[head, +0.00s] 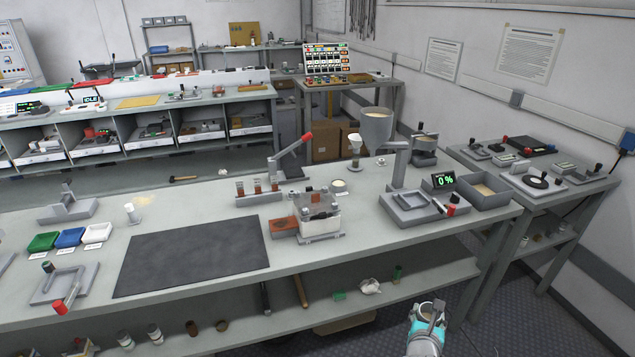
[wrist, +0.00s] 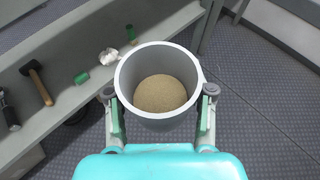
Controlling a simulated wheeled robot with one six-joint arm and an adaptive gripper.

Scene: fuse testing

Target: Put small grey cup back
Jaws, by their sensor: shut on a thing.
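The small grey cup (wrist: 128,77) is held upright between the two fingers of my gripper (wrist: 160,91) in the wrist view. Sandy granular material (wrist: 160,94) lies inside it. In the head view my gripper (head: 427,318) is low at the front right, in front of the workbench and beyond its front edge. The cup (head: 424,310) shows there only as a small grey shape, partly covered by the fingers.
The long grey workbench (head: 350,225) carries a dark mat (head: 190,262), a funnel stand (head: 400,165), a grey tray (head: 414,207) and a bin with sandy material (head: 484,190). A lower shelf (head: 420,277) holds small items. Patterned floor lies below my gripper.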

